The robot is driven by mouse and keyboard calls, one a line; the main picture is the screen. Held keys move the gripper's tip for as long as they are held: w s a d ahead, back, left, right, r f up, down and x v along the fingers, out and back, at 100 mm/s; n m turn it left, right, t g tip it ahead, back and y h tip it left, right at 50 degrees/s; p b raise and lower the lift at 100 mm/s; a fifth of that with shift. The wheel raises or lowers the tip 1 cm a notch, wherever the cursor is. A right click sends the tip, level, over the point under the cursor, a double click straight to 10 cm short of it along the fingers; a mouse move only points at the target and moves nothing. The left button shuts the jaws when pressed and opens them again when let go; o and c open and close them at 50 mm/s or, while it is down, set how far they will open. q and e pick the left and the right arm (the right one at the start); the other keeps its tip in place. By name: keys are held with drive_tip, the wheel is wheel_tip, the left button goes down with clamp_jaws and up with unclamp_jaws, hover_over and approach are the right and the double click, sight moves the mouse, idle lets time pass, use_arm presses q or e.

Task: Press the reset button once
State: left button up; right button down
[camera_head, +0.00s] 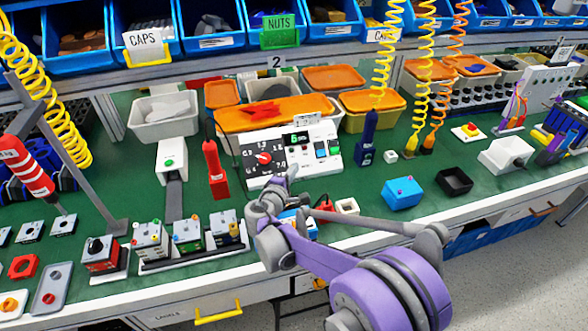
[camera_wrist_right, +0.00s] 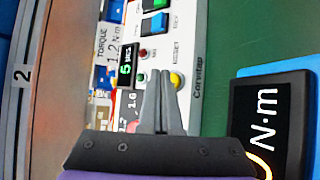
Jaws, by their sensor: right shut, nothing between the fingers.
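The white control panel (camera_head: 327,153) stands mid-bench, with a red rotary knob (camera_head: 263,158), a small green-lit display and green and blue buttons. In the right wrist view, the panel (camera_wrist_right: 196,103) appears sideways. Its yellow button (camera_wrist_right: 178,80), beside the RESET lettering, is partly hidden by my right fingertips. I cannot tell whether they touch it. My right gripper (camera_head: 292,172) reaches the panel's front edge. In the wrist view the gripper (camera_wrist_right: 162,72) is shut and empty. In the head view I cannot make out the yellow button. My left gripper is not in view.
A black N·m display (camera_wrist_right: 268,115) lies close to the gripper in the wrist view. A red tool (camera_head: 215,170) hangs left of the panel and a dark blue one (camera_head: 368,137) right of it. A blue box (camera_head: 403,193) sits farther right.

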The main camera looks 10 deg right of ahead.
drive_tip(key=shift+f, duration=0.1)
drive_tip(key=shift+w+f, duration=0.2)
drive_tip(key=shift+w, duration=0.05)
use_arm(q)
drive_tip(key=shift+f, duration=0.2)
